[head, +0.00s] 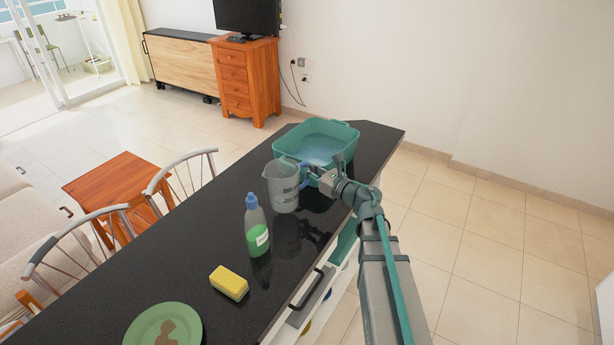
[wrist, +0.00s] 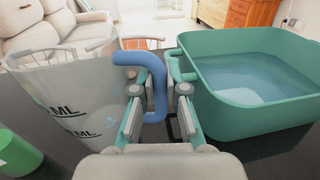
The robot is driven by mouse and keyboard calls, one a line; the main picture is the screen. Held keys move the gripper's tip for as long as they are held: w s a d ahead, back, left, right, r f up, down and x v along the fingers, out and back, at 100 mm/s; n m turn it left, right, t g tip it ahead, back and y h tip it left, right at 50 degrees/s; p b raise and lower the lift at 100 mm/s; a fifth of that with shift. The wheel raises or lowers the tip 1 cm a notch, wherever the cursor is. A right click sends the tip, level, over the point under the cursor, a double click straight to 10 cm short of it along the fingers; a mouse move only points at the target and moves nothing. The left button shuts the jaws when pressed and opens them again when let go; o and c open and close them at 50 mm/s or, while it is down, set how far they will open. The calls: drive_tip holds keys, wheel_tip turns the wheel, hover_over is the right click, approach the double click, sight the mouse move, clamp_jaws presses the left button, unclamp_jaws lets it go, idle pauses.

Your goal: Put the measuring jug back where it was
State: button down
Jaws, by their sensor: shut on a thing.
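The measuring jug (head: 284,188) is clear with dark markings and a blue handle. In the head view it is upright at the dark counter, left of my gripper (head: 309,168); I cannot tell if its base touches the top. In the wrist view the jug (wrist: 75,100) is at the left, and its blue handle (wrist: 155,85) lies between the fingers of my gripper (wrist: 158,108), which is shut on it. The far side of the handle is partly hidden by the fingers.
A teal basin of water (head: 345,135) stands close behind and right of the jug. A blue-capped green bottle (head: 257,228), a yellow sponge (head: 229,283) and a green plate with brown stains (head: 140,328) stand nearer on the dark counter (head: 215,240). Chairs line its left side.

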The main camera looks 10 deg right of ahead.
sight(308, 180)
drive_tip(key=f, duration=0.1)
drive_tip(key=f+p, duration=0.1)
drive_tip(key=shift+w+f, duration=0.3)
drive_tip(key=shift+f, duration=0.7)
drive_tip(key=c, duration=1.2)
unclamp_jaws()
drive_tip(key=shift+s+d+r, duration=0.1)
drive_tip(key=shift+s+r, duration=0.05)
drive_tip(key=shift+r, duration=0.05)
drive_tip(key=b+v, duration=0.3)
drive_tip(key=v, duration=0.8)
drive_tip(key=shift+s+d, duration=0.25)
drive_tip(key=shift+s, duration=0.05)
